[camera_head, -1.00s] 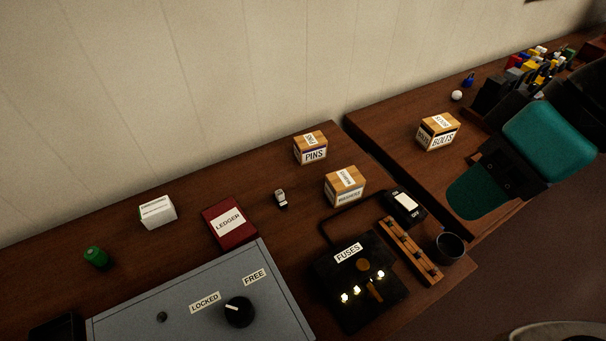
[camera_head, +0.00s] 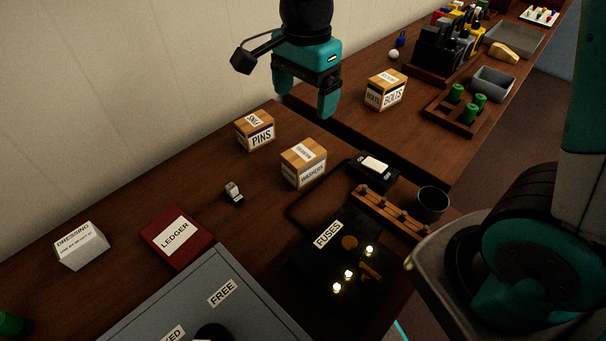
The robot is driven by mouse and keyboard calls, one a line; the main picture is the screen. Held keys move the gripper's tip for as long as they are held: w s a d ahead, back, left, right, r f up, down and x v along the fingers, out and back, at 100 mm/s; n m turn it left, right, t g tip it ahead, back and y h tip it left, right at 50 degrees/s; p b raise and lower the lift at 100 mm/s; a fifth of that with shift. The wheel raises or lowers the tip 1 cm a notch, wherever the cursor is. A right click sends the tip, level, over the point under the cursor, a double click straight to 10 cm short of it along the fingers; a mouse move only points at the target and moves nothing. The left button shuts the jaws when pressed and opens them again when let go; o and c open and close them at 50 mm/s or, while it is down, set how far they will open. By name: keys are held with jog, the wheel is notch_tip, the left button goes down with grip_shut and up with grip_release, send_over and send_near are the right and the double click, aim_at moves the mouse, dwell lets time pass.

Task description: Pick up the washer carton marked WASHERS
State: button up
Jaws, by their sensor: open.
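The washer carton (camera_head: 304,164) is a small tan box with white labels reading WASHERS. It stands upright on the brown table, right of the PINS carton (camera_head: 255,131). My gripper (camera_head: 303,103) is teal and black, open and empty. It hangs in the air with its fingers pointing down, above the washer carton in the picture and apart from it. The carton is in full view.
The BOLTS carton (camera_head: 386,90) stands on the second table, across a gap. The black FUSES panel (camera_head: 322,262), a black switch box (camera_head: 374,167), a wooden rack (camera_head: 391,210) and a dark cup (camera_head: 432,203) lie near the carton. A red ledger (camera_head: 174,238) is at left.

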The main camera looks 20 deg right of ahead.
aim_at(304, 153)
jog(key=shift+m, duration=0.7)
jog(key=f, duration=1.2)
jog(key=shift+w+d+f, duration=0.1)
jog(key=shift+w+d, duration=0.05)
jog(key=shift+w, duration=0.25)
jog(key=shift+w+f+p, duration=0.1)
jog(key=shift+f+p, duration=0.55)
jog(key=shift+f, duration=2.45)
jog(key=c, duration=1.2)
jog(key=shift+c, duration=0.3)
jog(key=shift+r, duration=0.2)
